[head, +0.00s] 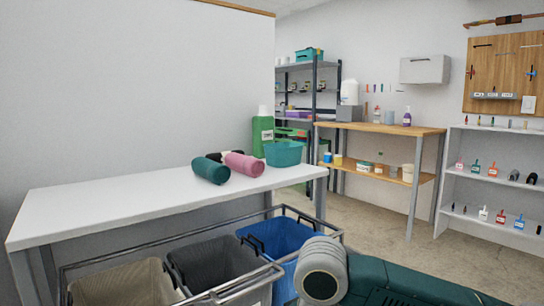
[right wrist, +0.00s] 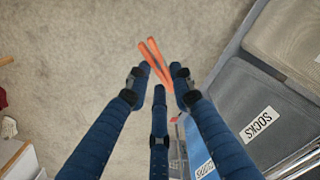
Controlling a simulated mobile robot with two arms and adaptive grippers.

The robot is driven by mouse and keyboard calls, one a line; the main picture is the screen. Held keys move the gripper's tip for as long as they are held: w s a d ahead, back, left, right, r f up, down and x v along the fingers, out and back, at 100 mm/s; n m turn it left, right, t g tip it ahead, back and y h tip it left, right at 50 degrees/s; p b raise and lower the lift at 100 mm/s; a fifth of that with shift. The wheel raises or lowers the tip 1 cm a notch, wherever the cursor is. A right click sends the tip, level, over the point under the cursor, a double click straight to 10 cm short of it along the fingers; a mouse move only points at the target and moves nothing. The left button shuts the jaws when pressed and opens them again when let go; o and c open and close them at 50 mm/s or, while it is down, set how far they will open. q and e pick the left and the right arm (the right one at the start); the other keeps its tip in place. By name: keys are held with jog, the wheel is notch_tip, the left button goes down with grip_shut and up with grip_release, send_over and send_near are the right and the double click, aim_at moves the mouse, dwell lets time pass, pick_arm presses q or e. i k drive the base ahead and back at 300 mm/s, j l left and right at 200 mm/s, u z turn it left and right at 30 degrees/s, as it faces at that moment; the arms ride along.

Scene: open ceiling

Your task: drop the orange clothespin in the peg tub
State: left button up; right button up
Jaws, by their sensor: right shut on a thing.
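The orange clothespin (right wrist: 155,62) is between the blue fingertips of my right gripper (right wrist: 160,80) in the right wrist view. The gripper is shut on it, with bare floor below and the clothespin's far end sticking out past the fingertips. A teal tub (head: 283,154) stands on the right end of the white table in the head view. It may be the peg tub; no label shows on it and its inside is mostly hidden. My left gripper is in neither view.
A green jug (head: 263,133) and rolled pink (head: 244,164) and dark green (head: 210,170) cloths are beside the tub on the white table (head: 110,199). A metal-framed cart with grey, dark and blue (head: 280,240) bins stands in front. A socks label (right wrist: 259,124) shows in the wrist view.

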aim_at(288, 163)
jog(key=i+l+u, duration=0.1)
jog(key=u, duration=0.25)
jog(key=i+l+u, duration=0.1)
jog(key=l+u, duration=0.55)
jog(key=i+j, duration=0.05)
jog(key=j, duration=0.05)
